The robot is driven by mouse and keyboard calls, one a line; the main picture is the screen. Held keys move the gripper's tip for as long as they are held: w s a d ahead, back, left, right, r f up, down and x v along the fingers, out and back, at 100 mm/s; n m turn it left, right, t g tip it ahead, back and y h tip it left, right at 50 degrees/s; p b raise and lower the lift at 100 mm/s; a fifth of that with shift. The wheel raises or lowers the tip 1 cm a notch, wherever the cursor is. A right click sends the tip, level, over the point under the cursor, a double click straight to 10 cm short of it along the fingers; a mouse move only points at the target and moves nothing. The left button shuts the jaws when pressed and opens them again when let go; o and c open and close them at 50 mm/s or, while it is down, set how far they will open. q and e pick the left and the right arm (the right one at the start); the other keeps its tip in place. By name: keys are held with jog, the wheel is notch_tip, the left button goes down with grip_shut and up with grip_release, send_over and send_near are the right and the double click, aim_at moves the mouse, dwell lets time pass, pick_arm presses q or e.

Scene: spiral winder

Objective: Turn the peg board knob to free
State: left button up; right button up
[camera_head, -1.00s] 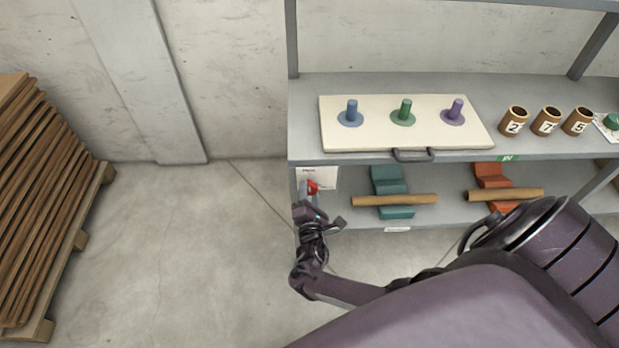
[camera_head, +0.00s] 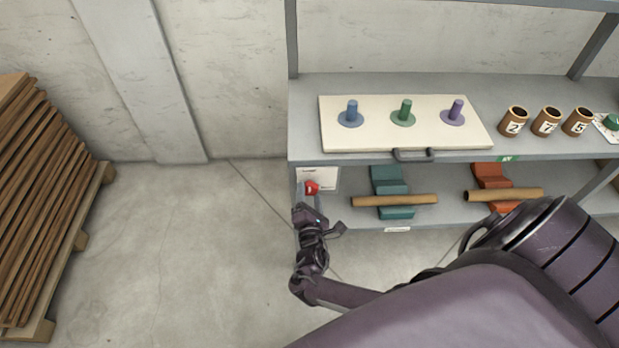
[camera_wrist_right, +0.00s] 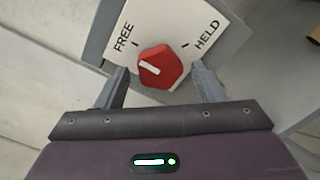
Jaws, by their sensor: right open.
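The red knob (camera_head: 312,187) is on a white label plate (camera_head: 330,178) at the left end of the shelf, below the peg board (camera_head: 330,130). In the right wrist view the red knob (camera_wrist_right: 160,67) has a white pointer mark aimed left and slightly up, on the FREE side. FREE is printed at upper left of the plate (camera_wrist_right: 165,18), HELD at upper right. My right gripper (camera_head: 309,202) is open just in front of the knob. In the wrist view its fingers (camera_wrist_right: 161,85) stand either side of the knob, with gaps. My left gripper is not in view.
The peg board carries blue, green and purple pegs and has a dark handle (camera_head: 414,155). Numbered brown cups (camera_head: 545,122) stand to its right. Wooden rods (camera_head: 395,200) rest on teal and orange holders below. A board stack (camera_head: 45,200) stands far left; floor between is clear.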

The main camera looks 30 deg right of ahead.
jog(key=v, duration=0.6)
jog(key=shift+s, duration=0.3)
jog(key=shift+a, duration=0.15)
